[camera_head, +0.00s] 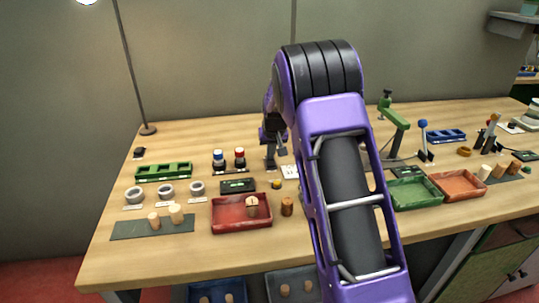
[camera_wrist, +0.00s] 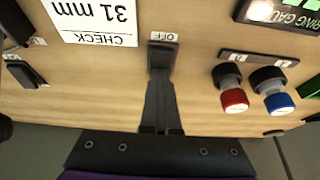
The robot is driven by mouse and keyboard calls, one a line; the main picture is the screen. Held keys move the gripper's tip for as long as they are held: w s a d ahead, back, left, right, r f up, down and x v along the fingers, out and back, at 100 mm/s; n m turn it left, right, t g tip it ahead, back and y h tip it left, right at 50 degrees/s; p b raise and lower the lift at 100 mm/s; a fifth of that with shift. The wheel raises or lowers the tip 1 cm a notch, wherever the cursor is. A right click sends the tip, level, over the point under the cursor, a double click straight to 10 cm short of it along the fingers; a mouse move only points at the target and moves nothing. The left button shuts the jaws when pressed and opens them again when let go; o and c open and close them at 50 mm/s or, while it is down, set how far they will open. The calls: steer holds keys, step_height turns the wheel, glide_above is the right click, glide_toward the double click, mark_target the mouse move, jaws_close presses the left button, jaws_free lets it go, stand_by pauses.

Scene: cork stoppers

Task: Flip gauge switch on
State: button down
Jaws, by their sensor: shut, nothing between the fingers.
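The gauge switch (camera_wrist: 163,50) is a small black part beside a white label reading OFF, in the upper middle of the wrist view. My gripper (camera_wrist: 160,88) is shut and empty. Its dark narrow fingers reach from the bottom of that view up to the switch and overlap it. I cannot tell whether they touch it. In the head view my gripper (camera_head: 271,164) points down at the bench behind the white card (camera_head: 290,171). My arm stands in front of part of the bench, and the switch is not clear there. The black gauge display (camera_head: 238,186) is left of the card.
A red-capped and a blue-capped post (camera_wrist: 232,95) stand right of the fingers in the wrist view. The card (camera_wrist: 98,20) reads CHECK 31 mm. A red tray (camera_head: 240,226), a green rack (camera_head: 163,172) and several rings and corks lie on the wooden bench (camera_head: 150,262).

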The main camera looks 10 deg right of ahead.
mark_target(271, 166)
steer(key=c, duration=1.6)
jaws_free()
steer(key=shift+s+a+f, duration=0.1)
steer(key=shift+s+f, duration=0.25)
steer(key=shift+f, duration=0.35)
steer(key=c, duration=1.3)
jaws_free()
steer(key=shift+o, duration=1)
steer(key=shift+w+r, duration=0.2)
steer(key=shift+r, duration=0.1)
steer(key=shift+o, duration=1.3)
steer(key=shift+r, duration=0.2)
steer(key=shift+o, duration=1.2)
steer(key=shift+r, duration=0.2)
steer(key=shift+o, duration=0.2)
steer(key=shift+s+r+p, duration=0.1)
steer(key=shift+r+p, duration=0.2)
steer(key=shift+p, duration=0.1)
steer(key=shift+p+v, duration=0.95)
steer(key=shift+v, duration=1.35)
steer(key=p+v, duration=0.4)
steer(key=v, duration=1)
steer(key=shift+r, duration=0.3)
